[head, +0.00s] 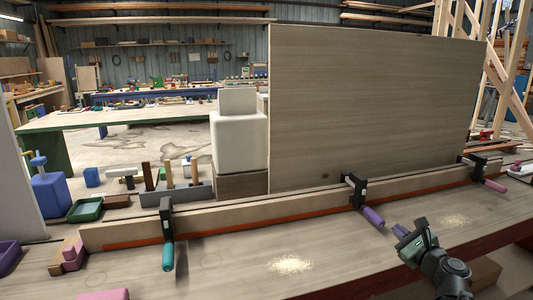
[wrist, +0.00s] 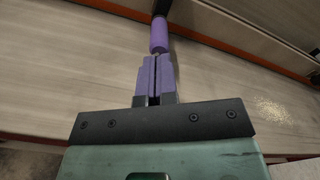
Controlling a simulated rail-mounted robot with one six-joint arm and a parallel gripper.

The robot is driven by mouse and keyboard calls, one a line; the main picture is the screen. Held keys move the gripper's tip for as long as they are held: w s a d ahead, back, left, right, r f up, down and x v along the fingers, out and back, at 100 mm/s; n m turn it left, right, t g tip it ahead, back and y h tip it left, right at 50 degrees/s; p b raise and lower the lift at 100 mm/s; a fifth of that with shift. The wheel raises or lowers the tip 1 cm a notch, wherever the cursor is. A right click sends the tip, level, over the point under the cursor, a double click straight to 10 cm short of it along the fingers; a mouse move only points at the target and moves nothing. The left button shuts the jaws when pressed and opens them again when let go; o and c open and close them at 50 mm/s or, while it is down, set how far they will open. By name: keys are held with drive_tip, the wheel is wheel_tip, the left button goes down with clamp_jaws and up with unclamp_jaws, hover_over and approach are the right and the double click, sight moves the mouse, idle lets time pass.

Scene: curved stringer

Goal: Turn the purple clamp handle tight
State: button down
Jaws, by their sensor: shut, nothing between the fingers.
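The purple clamp handle (head: 373,217) sticks out toward me from the black clamp (head: 354,191) on the long curved stringer at the right of centre. In the wrist view the purple handle (wrist: 159,35) is at top centre, with the dark clamp partly cut off above it. My gripper (head: 401,231) is just right of and below the handle's free end in the head view. In the wrist view its purple-tipped fingers (wrist: 155,62) are shut together and empty, in line with the handle's end. I cannot tell whether the tips touch it.
A clamp with a teal handle (head: 167,256) is at the left and one with a pink handle (head: 494,186) at the far right. A tall wooden panel (head: 375,105) stands behind.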

drive_tip(key=shift+s+a+f+b, duration=0.3)
drive_tip(key=shift+s+a+f, duration=0.3)
drive_tip(key=shift+a+f, duration=0.15)
drive_tip(key=shift+w+r, duration=0.1)
drive_tip(key=shift+r, duration=0.05)
drive_tip(key=shift+w+d, duration=0.1)
drive_tip(key=shift+w, duration=0.05)
approach(371, 215)
drive_tip(key=w+a, duration=0.1)
drive_tip(key=w+a+r, duration=0.1)
drive_tip(key=w, duration=0.1)
drive_tip(key=shift+w+a, duration=0.1)
drive_tip(key=shift+w, duration=0.05)
drive_tip(key=shift+w+r, duration=0.1)
drive_tip(key=shift+w, duration=0.05)
